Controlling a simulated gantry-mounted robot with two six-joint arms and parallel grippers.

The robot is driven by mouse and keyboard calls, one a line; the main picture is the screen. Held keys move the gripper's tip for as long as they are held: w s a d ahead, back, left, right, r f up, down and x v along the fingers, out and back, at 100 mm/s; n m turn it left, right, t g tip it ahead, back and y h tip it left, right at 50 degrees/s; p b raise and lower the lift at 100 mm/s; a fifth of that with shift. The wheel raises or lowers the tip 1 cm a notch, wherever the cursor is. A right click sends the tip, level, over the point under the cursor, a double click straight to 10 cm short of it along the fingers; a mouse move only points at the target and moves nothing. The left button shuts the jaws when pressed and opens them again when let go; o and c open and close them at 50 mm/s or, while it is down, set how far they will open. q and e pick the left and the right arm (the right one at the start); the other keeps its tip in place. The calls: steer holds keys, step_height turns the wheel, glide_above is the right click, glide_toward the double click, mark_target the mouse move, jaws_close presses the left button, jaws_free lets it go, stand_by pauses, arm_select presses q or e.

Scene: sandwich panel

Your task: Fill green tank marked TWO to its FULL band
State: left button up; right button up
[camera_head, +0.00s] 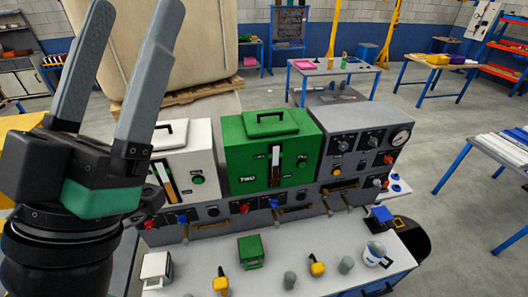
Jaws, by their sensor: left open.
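The green tank marked TWO (243,150) stands on the bench panel near the middle of the view, with a handled lid on top. My left gripper (134,18) is large in the near left, fingers pointing up, open and empty, apart from the tank. It hides part of the white tank's left side. My right gripper is not in view.
A white tank (200,139) stands left of the green one, a grey control box with a dial (401,137) right.

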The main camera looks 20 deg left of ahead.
arm_select(q)
jaws_close()
steer(key=shift+y, duration=0.3)
stand_by(1.3)
